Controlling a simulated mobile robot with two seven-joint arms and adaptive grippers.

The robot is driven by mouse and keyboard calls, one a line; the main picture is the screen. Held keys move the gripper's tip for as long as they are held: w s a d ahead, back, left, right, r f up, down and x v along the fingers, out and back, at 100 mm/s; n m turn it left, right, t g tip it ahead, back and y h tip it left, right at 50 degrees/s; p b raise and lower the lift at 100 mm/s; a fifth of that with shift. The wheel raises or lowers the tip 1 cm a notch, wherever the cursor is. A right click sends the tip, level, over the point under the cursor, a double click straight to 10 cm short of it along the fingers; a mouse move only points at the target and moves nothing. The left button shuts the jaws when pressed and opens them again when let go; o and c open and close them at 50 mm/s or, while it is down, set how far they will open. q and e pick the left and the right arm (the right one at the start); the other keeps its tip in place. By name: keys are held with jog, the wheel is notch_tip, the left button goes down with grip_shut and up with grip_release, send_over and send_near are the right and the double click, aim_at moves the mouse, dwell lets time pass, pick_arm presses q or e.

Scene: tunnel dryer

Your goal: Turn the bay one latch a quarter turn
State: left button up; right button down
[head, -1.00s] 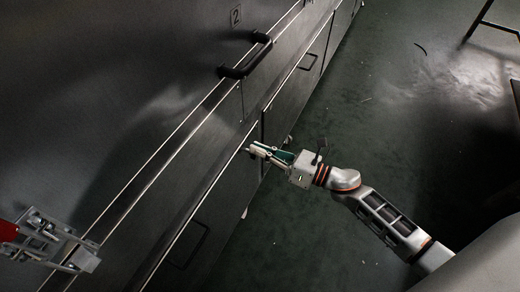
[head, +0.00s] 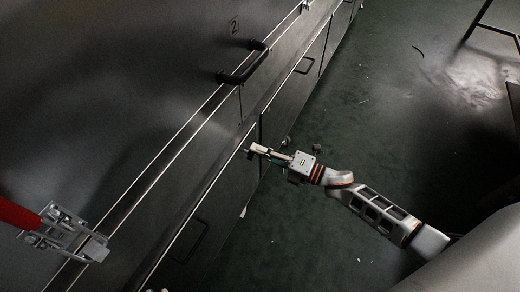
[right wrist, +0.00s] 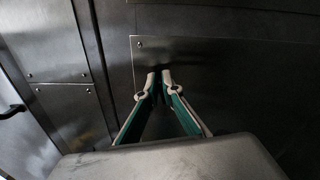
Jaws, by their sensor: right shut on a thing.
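My right gripper (head: 258,150) reaches in from the right to the lower front of the dryer. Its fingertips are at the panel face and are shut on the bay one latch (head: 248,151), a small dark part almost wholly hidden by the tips. In the right wrist view the two green-lined fingers (right wrist: 160,78) come together against a dark metal panel (right wrist: 230,65), and the latch between them cannot be made out. How far the latch is turned cannot be read. My left gripper is not in view.
A black bar handle (head: 243,65) stands out from the upper door, below a "2" label (head: 234,26). A metal clamp with a red handle (head: 72,235) juts out at lower left. The green floor (head: 370,120) right of the dryer is mostly clear.

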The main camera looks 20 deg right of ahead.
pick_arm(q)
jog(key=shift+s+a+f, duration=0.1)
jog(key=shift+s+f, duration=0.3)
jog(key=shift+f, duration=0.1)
pick_arm(e)
jog(key=shift+f+m, duration=0.2)
jog(key=shift+m, duration=1)
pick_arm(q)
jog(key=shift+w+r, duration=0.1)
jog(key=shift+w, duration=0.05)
pick_arm(e)
jog(key=c, duration=2.2)
grip_release()
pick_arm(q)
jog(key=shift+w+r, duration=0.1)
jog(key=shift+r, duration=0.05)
pick_arm(e)
jog(key=v, duration=1.2)
